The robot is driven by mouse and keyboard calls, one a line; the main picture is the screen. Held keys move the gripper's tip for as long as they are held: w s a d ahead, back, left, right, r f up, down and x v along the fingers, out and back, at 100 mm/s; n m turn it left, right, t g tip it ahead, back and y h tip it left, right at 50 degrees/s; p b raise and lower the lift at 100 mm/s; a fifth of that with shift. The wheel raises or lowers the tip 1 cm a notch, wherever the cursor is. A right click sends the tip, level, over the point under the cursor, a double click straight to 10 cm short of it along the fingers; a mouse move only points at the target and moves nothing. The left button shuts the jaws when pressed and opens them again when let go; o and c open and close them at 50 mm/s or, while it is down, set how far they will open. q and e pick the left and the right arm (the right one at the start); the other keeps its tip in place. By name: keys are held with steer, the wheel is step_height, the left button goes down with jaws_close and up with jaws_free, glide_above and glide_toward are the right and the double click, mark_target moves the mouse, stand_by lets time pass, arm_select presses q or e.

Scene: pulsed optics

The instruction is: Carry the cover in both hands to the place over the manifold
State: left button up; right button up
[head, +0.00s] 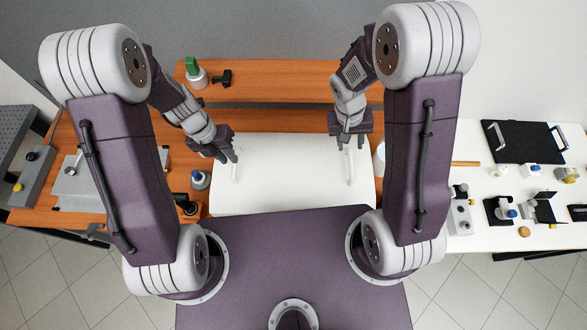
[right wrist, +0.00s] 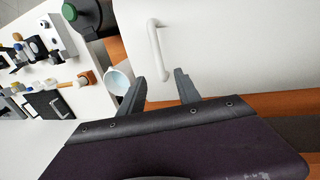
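The cover is a white panel (head: 292,175) lying in front of me at the centre, with a white bar handle near each side. My left gripper (head: 229,156) is just above the left handle (head: 236,172), its fingers apart and empty. My right gripper (head: 350,146) is near the far end of the right handle (head: 350,168). In the right wrist view my right gripper (right wrist: 160,88) is open and empty, and the right handle (right wrist: 158,50) stands beyond its fingertips, not touching. I cannot pick out the manifold with certainty.
A wooden table (head: 280,82) runs behind the cover, with a green-topped part (head: 193,68) at its back left. A blue-topped post (head: 199,179) stands close to the cover's left edge. A white cup (head: 379,158) is close to its right edge. A black panel with handles (head: 526,141) lies far right.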

mark_target(234, 166)
arm_select(q)
steer(key=f, duration=0.6)
steer(key=shift+s+d, duration=0.2)
steer(key=shift+d, duration=0.15)
arm_select(e)
steer(key=f, duration=0.5)
steer(key=shift+s+d+f, duration=0.25)
steer(key=shift+d+f, duration=0.1)
steer(key=shift+d, duration=0.05)
arm_select(q)
steer(key=shift+w+d+f, duration=0.1)
steer(key=shift+w+d, duration=0.05)
steer(key=shift+d, duration=0.1)
arm_select(e)
steer(key=shift+w+d+f, duration=0.15)
steer(key=shift+d+f, duration=0.1)
arm_select(q)
jaws_close()
arm_select(e)
steer(key=c, duration=0.5)
arm_select(q)
steer(key=shift+a, duration=0.1)
arm_select(e)
steer(key=shift+a, duration=0.1)
jaws_close()
steer(key=shift+r, duration=0.15)
